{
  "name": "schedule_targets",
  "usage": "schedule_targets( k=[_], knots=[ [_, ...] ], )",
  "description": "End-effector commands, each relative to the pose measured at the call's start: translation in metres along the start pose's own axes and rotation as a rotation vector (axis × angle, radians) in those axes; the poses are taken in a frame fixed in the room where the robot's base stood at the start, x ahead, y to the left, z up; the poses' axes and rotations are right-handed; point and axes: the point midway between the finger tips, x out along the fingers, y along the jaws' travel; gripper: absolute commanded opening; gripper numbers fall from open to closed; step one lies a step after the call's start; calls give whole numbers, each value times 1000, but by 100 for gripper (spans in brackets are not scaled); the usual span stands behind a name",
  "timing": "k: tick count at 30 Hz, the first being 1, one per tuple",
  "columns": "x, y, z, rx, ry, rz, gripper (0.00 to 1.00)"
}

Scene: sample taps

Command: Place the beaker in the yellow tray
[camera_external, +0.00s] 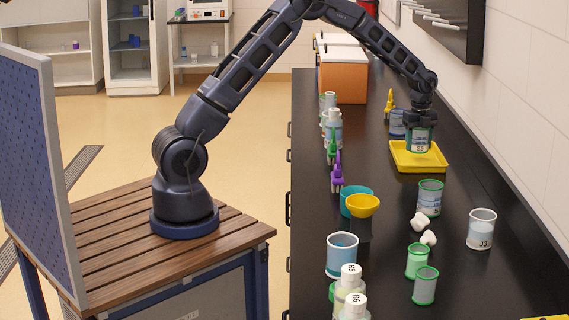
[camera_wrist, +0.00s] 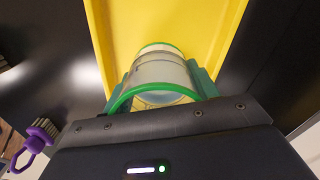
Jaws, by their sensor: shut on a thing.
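My gripper (camera_external: 420,128) is shut on a clear beaker (camera_external: 419,143) with a green rim, at the far part of the black bench. The yellow tray (camera_external: 436,163) is right under and around the beaker in the external view. In the wrist view the beaker (camera_wrist: 163,75) sits between my gripper's green fingers (camera_wrist: 160,90), with the yellow tray (camera_wrist: 215,25) behind it. I cannot tell whether the beaker's base touches the tray floor.
A blue-banded beaker (camera_external: 397,123) and a yellow clip-like item (camera_external: 389,102) stand just left of the tray. A green-rimmed beaker (camera_external: 430,197) stands in front of it. Purple (camera_external: 337,174) and green (camera_external: 332,146) items line the bench's left edge. A wall runs along the right.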

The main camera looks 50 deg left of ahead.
Motion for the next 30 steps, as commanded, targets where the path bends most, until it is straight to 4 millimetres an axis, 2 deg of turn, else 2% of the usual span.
schedule_targets(
  k=[6, 18, 19, 22, 30],
  knots=[
    [27, 0, 0, 0, -1, 2, 33],
    [31, 0, 1, -1, 0, 1, 33],
    [31, 0, 0, 0, 0, 1, 62],
    [31, 0, 0, 0, 0, 1, 80],
    [31, 0, 0, 0, 0, 1, 80]
  ],
)
